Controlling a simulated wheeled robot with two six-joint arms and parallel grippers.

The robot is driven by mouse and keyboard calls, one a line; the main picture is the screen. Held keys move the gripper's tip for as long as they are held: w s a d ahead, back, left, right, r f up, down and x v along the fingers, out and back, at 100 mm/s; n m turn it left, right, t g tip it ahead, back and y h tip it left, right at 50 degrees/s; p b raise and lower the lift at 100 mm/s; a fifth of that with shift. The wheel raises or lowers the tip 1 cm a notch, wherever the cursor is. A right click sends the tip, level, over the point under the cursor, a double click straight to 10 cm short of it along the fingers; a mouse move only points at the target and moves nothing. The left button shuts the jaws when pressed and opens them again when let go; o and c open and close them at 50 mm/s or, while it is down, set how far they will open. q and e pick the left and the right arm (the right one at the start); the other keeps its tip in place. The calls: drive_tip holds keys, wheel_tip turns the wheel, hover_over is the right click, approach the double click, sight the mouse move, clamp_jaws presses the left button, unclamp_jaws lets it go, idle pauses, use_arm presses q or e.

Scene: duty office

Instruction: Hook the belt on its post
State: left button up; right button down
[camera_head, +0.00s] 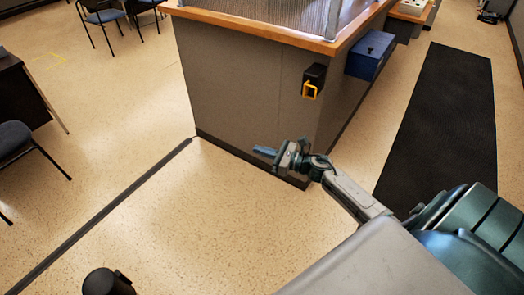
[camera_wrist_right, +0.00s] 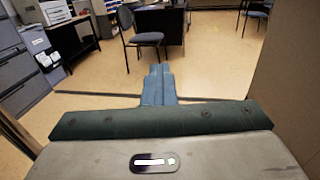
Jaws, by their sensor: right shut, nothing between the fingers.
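A black cylindrical top with a small side block, likely the post (camera_head: 106,283), stands at the bottom left edge, mostly cut off. My right gripper (camera_head: 264,151) is in front of the counter, below and left of the yellow loop and apart from it. Its blue fingers (camera_wrist_right: 158,84) are closed together and empty. My left gripper is not in view.
The counter (camera_head: 240,90) has a wooden top edge, and a blue box (camera_head: 370,55) hangs on its right side. A dark strip (camera_head: 110,210) crosses the floor. A black mat (camera_head: 440,120) lies right. Chairs and desks stand left; the middle floor is clear.

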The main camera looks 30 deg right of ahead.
drive_tip(key=c, duration=1.6)
unclamp_jaws()
drive_tip(key=shift+c, duration=0.2)
drive_tip(key=b+v, duration=0.3)
drive_tip(key=v, duration=0.7)
drive_tip(key=shift+s+d, duration=0.25)
drive_tip(key=shift+s, duration=0.1)
